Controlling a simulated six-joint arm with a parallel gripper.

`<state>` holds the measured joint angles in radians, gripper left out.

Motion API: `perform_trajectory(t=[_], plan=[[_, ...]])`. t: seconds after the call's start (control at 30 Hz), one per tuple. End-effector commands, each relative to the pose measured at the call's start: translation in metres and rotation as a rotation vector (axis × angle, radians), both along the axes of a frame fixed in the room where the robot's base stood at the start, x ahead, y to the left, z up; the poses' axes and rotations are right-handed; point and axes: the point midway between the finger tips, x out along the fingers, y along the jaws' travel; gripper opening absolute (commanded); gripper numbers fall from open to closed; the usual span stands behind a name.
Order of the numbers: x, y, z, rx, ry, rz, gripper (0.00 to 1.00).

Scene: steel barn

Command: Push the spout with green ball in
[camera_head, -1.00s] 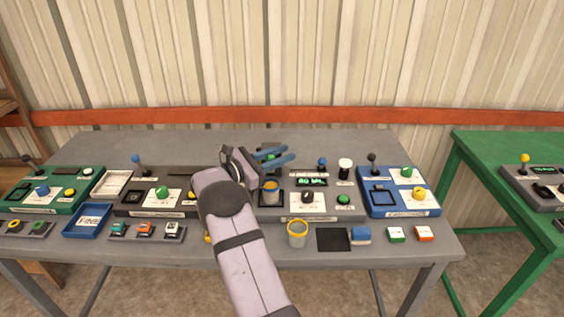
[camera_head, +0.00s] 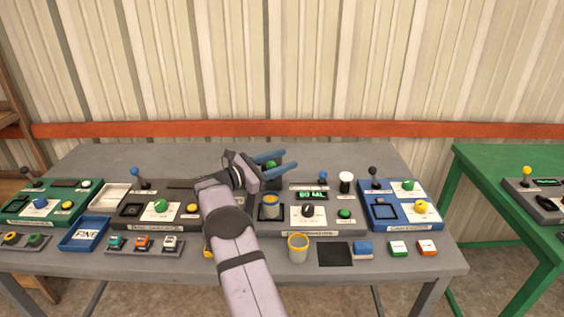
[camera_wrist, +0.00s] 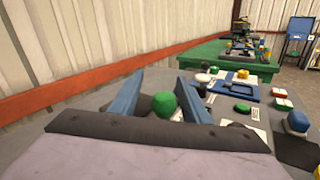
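The green ball (camera_head: 271,165) of the spout shows at the back of the grey dispenser panel (camera_head: 326,229), between my gripper's blue fingers. In the wrist view the green ball (camera_wrist: 164,104) sits between the two fingers, with gaps at its sides. My gripper (camera_head: 272,160) is open around it and does not appear to clamp it. A cup with a yellow rim (camera_head: 270,208) stands on the panel below the gripper. The rest of the spout is mostly hidden by the gripper and the cup.
The panel has a lit green display (camera_head: 313,196), a black knob (camera_head: 308,210) and a green button (camera_head: 345,214). Another yellow-rimmed cup (camera_head: 298,249) stands in front.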

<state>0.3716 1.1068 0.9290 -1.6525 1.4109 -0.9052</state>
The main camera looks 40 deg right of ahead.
Motion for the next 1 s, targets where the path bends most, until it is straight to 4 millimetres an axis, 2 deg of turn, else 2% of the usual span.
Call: perform_trajectory(t=[0.27,0.7,1.0], plan=[[0.001,0.005,-0.001,0.001,0.001,-0.002,0.43],[0.012,0.058,-0.001,0.000,-0.001,0.001,0.43],[0.014,0.072,0.000,0.000,0.000,-0.001,0.43]])
